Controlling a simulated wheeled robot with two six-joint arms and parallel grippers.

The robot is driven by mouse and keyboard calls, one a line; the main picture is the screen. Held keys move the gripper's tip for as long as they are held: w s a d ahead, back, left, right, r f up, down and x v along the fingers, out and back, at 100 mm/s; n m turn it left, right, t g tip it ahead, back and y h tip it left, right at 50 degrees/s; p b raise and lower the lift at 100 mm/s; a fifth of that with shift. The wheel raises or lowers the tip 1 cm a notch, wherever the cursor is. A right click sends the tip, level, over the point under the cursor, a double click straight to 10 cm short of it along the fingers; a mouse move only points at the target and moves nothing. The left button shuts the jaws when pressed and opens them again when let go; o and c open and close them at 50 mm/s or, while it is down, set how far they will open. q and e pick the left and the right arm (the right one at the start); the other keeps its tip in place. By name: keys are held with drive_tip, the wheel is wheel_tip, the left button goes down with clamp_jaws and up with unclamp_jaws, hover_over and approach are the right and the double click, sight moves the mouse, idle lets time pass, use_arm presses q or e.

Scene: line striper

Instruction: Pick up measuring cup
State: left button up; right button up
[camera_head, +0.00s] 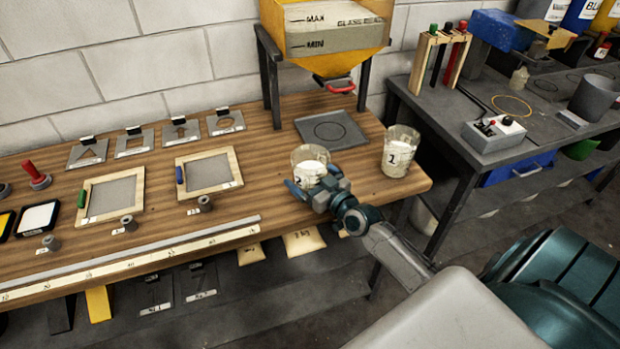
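Two clear measuring cups with pale contents stand on the wooden bench. The left cup (309,158) is partly hidden by my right gripper (314,181), and its label is mostly covered. The right cup (400,152), marked 1, stands upright near the bench's right end, apart from the gripper. My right gripper is low at the near side of the left cup, its blue fingers spread to either side of the lower cup. I cannot tell whether they press on the glass. My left gripper is not in view.
A yellow hopper (325,65) with a red handle stands behind the cups, above a grey plate (332,131). Framed screens (209,172), small weights and a long ruler (130,256) lie to the left. A dark table (455,140) stands at the right.

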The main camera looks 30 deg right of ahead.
drive_tip(key=shift+s+r, duration=0.1)
drive_tip(key=shift+c, duration=0.2)
drive_tip(key=c, duration=1.4)
drive_tip(key=shift+o, duration=0.2)
drive_tip(key=shift+r, duration=0.2)
